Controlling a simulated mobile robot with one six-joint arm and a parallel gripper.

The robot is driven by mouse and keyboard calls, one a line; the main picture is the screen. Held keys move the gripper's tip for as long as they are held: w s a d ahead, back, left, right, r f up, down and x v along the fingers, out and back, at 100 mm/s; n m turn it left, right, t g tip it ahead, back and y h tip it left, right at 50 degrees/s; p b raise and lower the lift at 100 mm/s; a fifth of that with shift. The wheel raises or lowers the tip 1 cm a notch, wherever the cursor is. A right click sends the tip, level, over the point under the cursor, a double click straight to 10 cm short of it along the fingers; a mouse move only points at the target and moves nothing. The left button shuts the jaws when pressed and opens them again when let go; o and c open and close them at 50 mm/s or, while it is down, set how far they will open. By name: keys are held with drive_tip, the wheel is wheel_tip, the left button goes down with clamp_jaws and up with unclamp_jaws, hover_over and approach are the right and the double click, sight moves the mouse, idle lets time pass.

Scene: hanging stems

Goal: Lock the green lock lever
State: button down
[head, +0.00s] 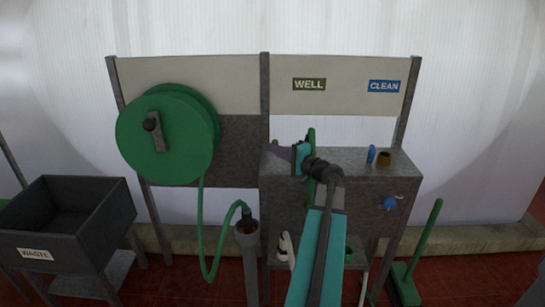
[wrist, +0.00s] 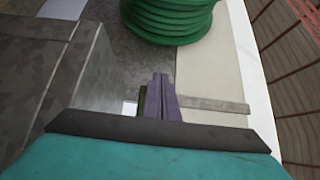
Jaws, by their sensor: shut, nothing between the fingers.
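A green upright piece (head: 311,136), probably the green lock lever, stands below the WELL sign, largely hidden behind my gripper and arm. I cannot tell its lever position. My gripper (head: 279,152) is in front of it, with its purple fingers pointing left. In the wrist view the fingers (wrist: 158,82) are together with nothing between them. A dark green strip (wrist: 142,102) shows just left of the fingers there, partly covered. I cannot tell whether they touch it.
The WELL sign (head: 309,84) and CLEAN sign (head: 384,86) are on the back panel. A grey bench (head: 350,160) holds a blue lever (head: 371,154) and brass ring (head: 384,158). A blue tap (head: 389,203) is on its front. The green hose reel (head: 165,135) is left; a waste bin (head: 70,215) stands far left.

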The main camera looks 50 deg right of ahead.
idle(0.5)
drive_tip(key=shift+s+a+b, duration=0.3)
drive_tip(key=shift+s+a, duration=0.3)
drive_tip(key=shift+a, duration=0.3)
drive_tip(key=s+a+b, duration=0.4)
drive_tip(key=shift+s+a+f+b, duration=0.15)
drive_tip(key=shift+s+a+b, duration=0.15)
drive_tip(key=shift+s+a, duration=0.1)
drive_tip(key=b, duration=0.6)
drive_tip(key=shift+s, duration=0.15)
drive_tip(key=s+a+b, duration=0.1)
drive_tip(key=b, duration=0.9)
drive_tip(key=shift+a, duration=0.1)
drive_tip(key=b, duration=0.3)
drive_tip(key=shift+s+a, duration=0.15)
drive_tip(key=shift+a, duration=0.2)
